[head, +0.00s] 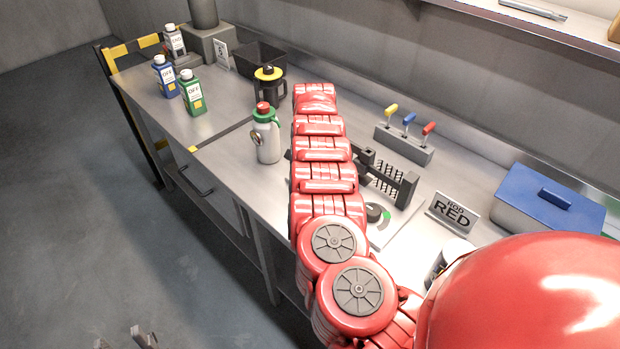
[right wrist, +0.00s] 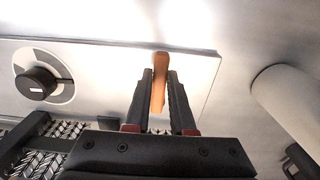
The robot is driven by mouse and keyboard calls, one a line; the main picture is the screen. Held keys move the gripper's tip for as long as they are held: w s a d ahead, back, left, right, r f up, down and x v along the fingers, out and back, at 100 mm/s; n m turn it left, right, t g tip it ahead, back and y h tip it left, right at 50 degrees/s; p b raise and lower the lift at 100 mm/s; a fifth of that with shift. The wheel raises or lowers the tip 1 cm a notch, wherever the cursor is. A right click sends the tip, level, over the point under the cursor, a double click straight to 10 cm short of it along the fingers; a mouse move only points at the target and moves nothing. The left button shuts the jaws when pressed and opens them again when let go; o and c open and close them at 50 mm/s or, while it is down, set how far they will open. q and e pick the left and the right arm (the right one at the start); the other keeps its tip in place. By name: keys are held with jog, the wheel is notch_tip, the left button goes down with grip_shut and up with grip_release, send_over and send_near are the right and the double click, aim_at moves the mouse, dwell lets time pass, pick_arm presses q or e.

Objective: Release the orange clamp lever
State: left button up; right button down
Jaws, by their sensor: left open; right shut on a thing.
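The orange clamp lever (right wrist: 160,62) stands out from a white panel (right wrist: 205,72) in the right wrist view. My right gripper (right wrist: 161,76) is shut on it, one dark finger on each side. In the head view my red right arm covers this gripper and the lever. My left gripper (head: 130,341) shows only in part at the bottom left edge of the head view. It is open and empty, over the floor and apart from the bench.
A black dial (right wrist: 37,85) sits on the panel left of the lever.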

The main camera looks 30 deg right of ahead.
jog(key=shift+d, duration=0.1)
jog(key=c, duration=0.8)
grip_release()
jog(key=shift+o, duration=0.2)
notch_tip(320, 180, up, 18)
jog(key=b, duration=0.3)
jog(key=shift+f, duration=0.25)
